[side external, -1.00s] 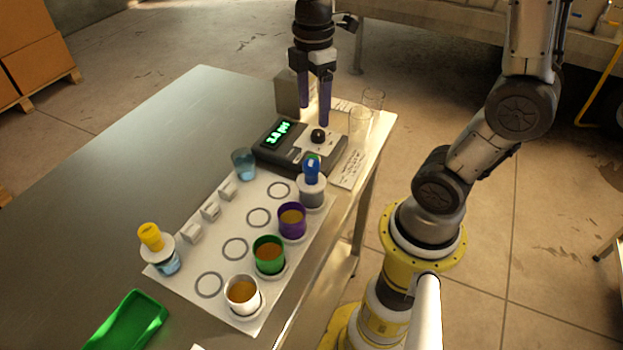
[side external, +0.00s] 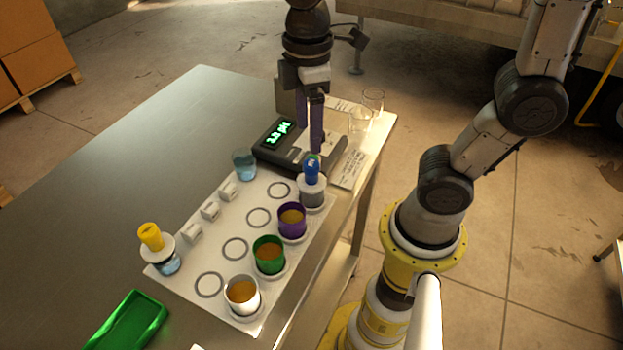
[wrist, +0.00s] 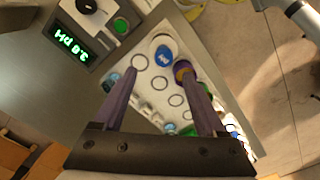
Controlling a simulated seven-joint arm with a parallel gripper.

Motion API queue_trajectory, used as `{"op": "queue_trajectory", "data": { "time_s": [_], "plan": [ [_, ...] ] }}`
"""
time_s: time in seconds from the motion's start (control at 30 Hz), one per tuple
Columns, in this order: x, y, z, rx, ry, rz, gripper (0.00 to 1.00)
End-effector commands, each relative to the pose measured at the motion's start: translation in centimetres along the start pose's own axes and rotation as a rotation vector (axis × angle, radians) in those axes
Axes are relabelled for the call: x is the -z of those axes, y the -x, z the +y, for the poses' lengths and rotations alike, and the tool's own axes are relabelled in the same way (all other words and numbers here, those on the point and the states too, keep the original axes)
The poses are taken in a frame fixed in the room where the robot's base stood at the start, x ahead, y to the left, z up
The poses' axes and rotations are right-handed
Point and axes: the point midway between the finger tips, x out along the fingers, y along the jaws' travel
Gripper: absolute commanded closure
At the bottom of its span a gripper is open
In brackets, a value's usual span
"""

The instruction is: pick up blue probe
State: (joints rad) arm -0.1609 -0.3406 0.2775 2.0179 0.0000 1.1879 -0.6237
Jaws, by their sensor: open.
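The blue probe (side external: 312,170) stands upright in a white-collared grey holder (side external: 312,194) at the far right end of the white mat. In the wrist view the blue probe (wrist: 164,56) shows from above, between and beyond the fingertips. My gripper (side external: 312,142) is open and empty, pointing down, with its purple fingers just above and behind the probe. In the side view the fingers nearly overlap, and the nearer fingertip appears close to the probe's top; I cannot tell whether they touch. The wrist view shows my gripper's (wrist: 158,74) two fingers well apart.
The meter (side external: 290,145) with a green display sits behind the probe. Purple (side external: 292,222), green (side external: 268,256) and white (side external: 242,296) cups of brown liquid line the mat's right side. A yellow-topped probe (side external: 151,237), a blue glass (side external: 244,164) and clear glasses (side external: 360,121) stand nearby.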

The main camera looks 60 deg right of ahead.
Motion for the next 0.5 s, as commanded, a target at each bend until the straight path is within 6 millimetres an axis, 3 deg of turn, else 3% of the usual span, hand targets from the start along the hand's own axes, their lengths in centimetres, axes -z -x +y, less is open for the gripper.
{"op": "queue_trajectory", "data": {
  "time_s": [0.1,0.37,0.5],
  "plan": [
    [0.0,-1.9,0.0,0.001,0.000,-0.002,0.27],
    [-0.1,-3.7,-0.1,0.000,0.000,0.000,0.27],
    [-0.3,-5.6,-0.6,0.002,0.002,-0.003,0.27]
  ]
}}
